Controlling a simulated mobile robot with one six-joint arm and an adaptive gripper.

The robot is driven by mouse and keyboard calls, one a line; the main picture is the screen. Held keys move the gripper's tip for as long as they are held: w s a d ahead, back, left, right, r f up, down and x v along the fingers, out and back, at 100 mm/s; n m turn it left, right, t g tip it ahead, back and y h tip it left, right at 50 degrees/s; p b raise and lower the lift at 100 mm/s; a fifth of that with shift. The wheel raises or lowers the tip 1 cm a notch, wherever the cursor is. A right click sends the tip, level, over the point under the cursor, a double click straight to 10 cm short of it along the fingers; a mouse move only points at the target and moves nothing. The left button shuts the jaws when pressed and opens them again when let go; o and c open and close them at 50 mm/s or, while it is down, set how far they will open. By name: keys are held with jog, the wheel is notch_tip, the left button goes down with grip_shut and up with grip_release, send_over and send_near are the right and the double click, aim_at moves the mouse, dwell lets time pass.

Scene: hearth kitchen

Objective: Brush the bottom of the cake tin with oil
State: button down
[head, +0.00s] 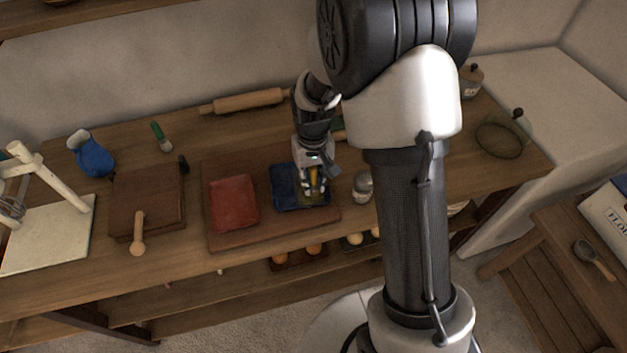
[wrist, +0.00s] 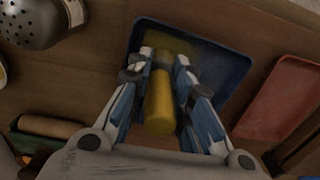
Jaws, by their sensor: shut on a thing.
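A blue rectangular tin (head: 284,194) lies on a brown board on the worktop, and a red tin (head: 232,202) lies to its left. In the wrist view the blue tin (wrist: 225,62) is under and beyond my fingers, and the red tin (wrist: 285,100) is to the right. My gripper (head: 314,184) is over the right part of the blue tin. It is shut on a brush with a yellow handle (wrist: 160,105).
A metal shaker (head: 363,187) stands close to the right of my gripper. A green-handled tool (head: 160,137), a blue jug (head: 92,155) and a brown box (head: 147,203) are at the left. A rolling pin (head: 243,101) lies at the back.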

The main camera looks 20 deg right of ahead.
jog(key=shift+w+d+f+p, duration=0.15)
jog(key=shift+w+p, duration=0.1)
jog(key=shift+w, duration=1.3)
jog(key=shift+w+d+r+p, duration=0.1)
jog(key=shift+w+p, duration=0.15)
jog(key=shift+w, duration=1.3)
jog(key=shift+a, duration=0.1)
jog(key=shift+w+a+p, duration=0.15)
jog(key=shift+a+p, duration=0.05)
jog(key=shift+a, duration=1.35)
jog(key=shift+w+a+p, duration=0.15)
jog(key=shift+a, duration=1.35)
jog(key=shift+s+a, duration=0.2)
jog(key=shift+s, duration=1.65)
jog(key=shift+s+a, duration=0.15)
jog(key=shift+s, duration=1.65)
jog(key=shift+w, duration=0.1)
jog(key=shift+w+d+p, duration=0.2)
jog(key=shift+w+p, duration=0.05)
jog(key=shift+w, duration=1.55)
jog(key=shift+w+d+p, duration=0.15)
jog(key=shift+w+p, duration=0.1)
jog(key=shift+w, duration=1.5)
jog(key=shift+s+a, duration=0.2)
jog(key=shift+s, duration=1.4)
jog(key=shift+s+a, duration=0.2)
jog(key=shift+s, duration=1.8)
